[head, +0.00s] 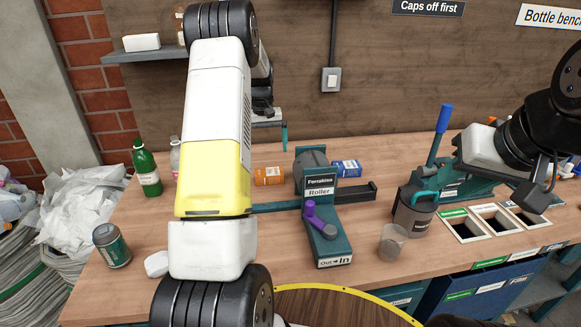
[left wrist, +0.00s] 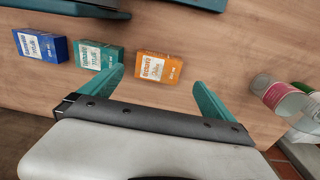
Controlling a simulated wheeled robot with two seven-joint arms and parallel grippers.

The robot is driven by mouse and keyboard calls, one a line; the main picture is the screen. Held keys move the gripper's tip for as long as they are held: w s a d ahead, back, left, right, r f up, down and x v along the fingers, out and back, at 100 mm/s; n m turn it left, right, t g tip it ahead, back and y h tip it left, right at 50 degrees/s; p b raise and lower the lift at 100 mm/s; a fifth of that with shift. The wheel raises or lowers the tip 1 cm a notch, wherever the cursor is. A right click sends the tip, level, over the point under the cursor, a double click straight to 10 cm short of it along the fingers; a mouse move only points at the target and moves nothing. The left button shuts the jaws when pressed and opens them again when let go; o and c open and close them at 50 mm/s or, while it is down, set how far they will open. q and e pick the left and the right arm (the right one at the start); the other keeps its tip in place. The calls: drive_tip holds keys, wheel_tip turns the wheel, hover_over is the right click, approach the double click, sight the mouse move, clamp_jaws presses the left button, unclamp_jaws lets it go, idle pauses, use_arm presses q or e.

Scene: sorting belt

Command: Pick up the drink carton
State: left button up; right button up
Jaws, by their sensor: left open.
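The orange drink carton (head: 268,176) lies on the bench left of the roller device; in the left wrist view it (left wrist: 158,67) is between and just beyond my fingertips, apparently untouched. My left gripper (head: 274,132) is open and empty behind my arm; its two teal fingers (left wrist: 159,80) show apart in the left wrist view. A blue carton (head: 346,168) is right of the roller and also shows in the left wrist view (left wrist: 40,47). A green carton (left wrist: 99,55) sits between the two; the roller hides it in the head view. My right gripper (head: 458,160) is at the right; its fingers are unclear.
The roller device (head: 328,245) stands mid-bench. A green bottle (head: 146,168), a can (head: 111,246) and a clear bottle (left wrist: 277,95) are at the left.

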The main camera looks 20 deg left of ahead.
use_arm(q)
hover_over(269, 174)
drive_tip(key=shift+g, duration=0.3)
drive_tip(key=f, duration=0.3)
drive_tip(key=s+f, duration=0.1)
drive_tip(key=shift+d+f, duration=0.1)
drive_tip(key=shift+f, duration=0.3)
drive_tip(key=f, duration=0.7)
drive_tip(key=shift+w+f, duration=0.4)
drive_tip(key=c, duration=0.9)
